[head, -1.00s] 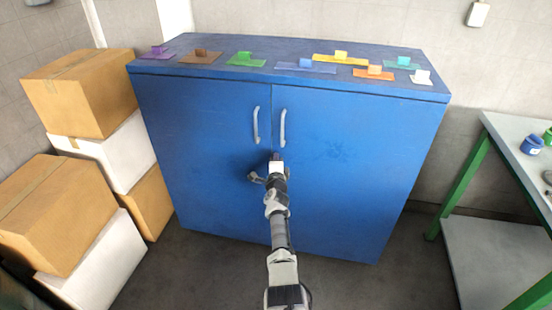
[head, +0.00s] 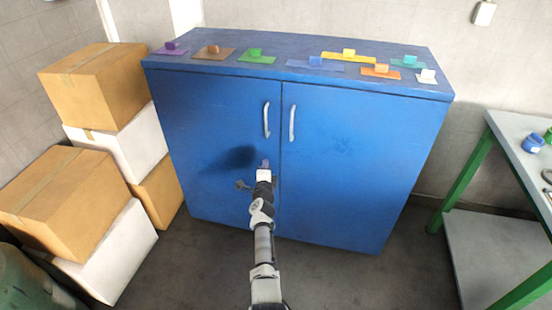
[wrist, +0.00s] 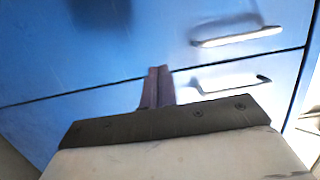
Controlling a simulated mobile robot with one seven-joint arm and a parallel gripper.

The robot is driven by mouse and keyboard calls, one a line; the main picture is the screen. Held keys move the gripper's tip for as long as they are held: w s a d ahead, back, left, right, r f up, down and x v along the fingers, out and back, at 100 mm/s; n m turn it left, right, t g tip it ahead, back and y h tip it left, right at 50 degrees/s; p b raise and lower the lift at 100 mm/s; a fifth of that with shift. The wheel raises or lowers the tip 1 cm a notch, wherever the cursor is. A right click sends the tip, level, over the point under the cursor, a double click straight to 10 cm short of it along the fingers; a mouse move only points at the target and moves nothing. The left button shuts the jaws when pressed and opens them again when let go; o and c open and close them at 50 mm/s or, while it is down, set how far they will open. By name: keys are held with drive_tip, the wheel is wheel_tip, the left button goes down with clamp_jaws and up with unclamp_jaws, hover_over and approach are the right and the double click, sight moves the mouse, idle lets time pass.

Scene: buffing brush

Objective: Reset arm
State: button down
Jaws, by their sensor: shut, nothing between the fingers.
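My gripper (head: 265,163) is in front of the blue cabinet (head: 350,160), below the door handles and close to the seam between the two doors in the head view. In the wrist view my gripper's fingers (wrist: 157,88) are together and hold nothing. The left door handle (head: 266,119) and right door handle (head: 292,123) are upright silver bars, clear of the fingers. Both cabinet doors look closed.
Several coloured blocks on flat plates, such as a green block (head: 255,52) and a yellow one (head: 348,53), sit on the cabinet top. Stacked boxes (head: 95,85) stand at left. A green-legged table (head: 505,140) with a blue container (head: 533,143) is at right.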

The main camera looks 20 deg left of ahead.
drive_tip(key=shift+s+a+f, duration=0.1)
drive_tip(key=shift+s+a, duration=0.7)
drive_tip(key=shift+s, duration=0.15)
